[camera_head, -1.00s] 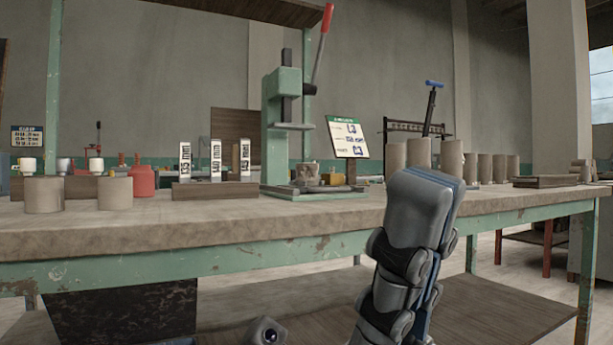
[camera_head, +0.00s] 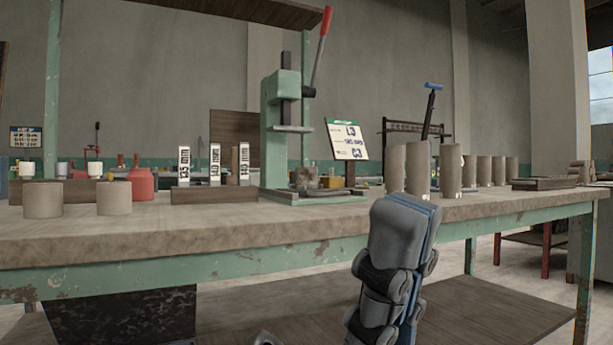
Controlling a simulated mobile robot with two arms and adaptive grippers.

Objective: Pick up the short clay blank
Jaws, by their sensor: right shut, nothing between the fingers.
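Two short clay cylinders stand upright on the left of the bench: a wider one (camera_head: 43,200) and a slightly smaller one (camera_head: 114,198). Taller clay cylinders (camera_head: 451,170) stand upright on the right, behind my right gripper. My right gripper (camera_head: 405,208) rises from the bottom of the view in front of the bench's front edge, fingers together and empty. It is well to the right of the short cylinders and apart from them.
The long bench (camera_head: 240,222) has a green frame. A green press (camera_head: 285,135) with a red-tipped lever stands mid-bench. A wooden block (camera_head: 214,192) with labelled upright gauges is left of it, and a red bottle (camera_head: 141,184) stands near the short cylinders. The front strip is clear.

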